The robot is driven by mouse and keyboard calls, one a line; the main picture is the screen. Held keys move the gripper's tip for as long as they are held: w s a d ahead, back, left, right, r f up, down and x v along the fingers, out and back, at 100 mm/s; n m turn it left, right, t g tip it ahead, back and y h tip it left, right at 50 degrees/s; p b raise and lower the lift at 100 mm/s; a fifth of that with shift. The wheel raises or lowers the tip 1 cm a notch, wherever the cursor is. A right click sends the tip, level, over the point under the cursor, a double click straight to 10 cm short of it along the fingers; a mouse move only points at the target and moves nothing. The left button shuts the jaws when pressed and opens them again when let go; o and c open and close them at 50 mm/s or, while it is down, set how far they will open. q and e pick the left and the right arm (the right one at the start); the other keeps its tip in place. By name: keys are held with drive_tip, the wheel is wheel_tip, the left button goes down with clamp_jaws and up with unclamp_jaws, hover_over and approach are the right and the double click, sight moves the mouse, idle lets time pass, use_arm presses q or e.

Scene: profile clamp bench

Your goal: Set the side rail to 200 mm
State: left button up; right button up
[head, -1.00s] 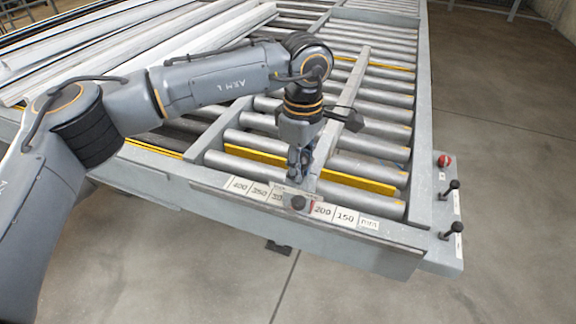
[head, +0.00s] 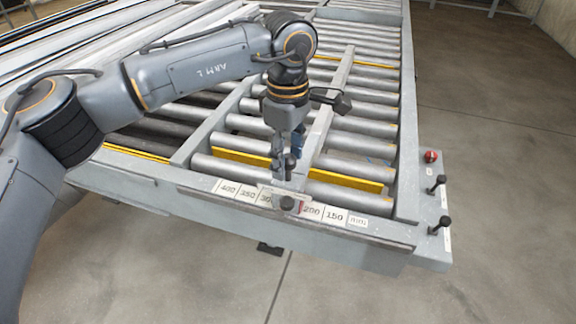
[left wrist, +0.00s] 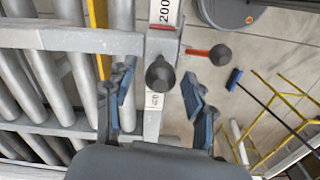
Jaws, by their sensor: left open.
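The side rail (head: 331,105) is a long grey bar lying across the rollers. Its front carriage sits at the scale strip (head: 246,194), with a red mark just left of the 200 label (head: 311,211); it also shows in the left wrist view (left wrist: 70,40). A dark ball knob (left wrist: 160,74) stands on the carriage. A red lever with a dark ball (left wrist: 220,55) sticks out in front; its ball shows in the head view (head: 288,203). My left gripper (head: 287,160) is open above the carriage, its fingers (left wrist: 160,100) apart on both sides of the knob. My right gripper is not in view.
A red button (head: 430,156) and two black levers (head: 440,202) are on the right end plate. Long profiles (head: 100,50) lie at the left. A yellow frame (left wrist: 285,115) stands on the floor in the left wrist view.

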use_arm(q)
wheel_tip(320, 180, up, 9)
idle(0.3)
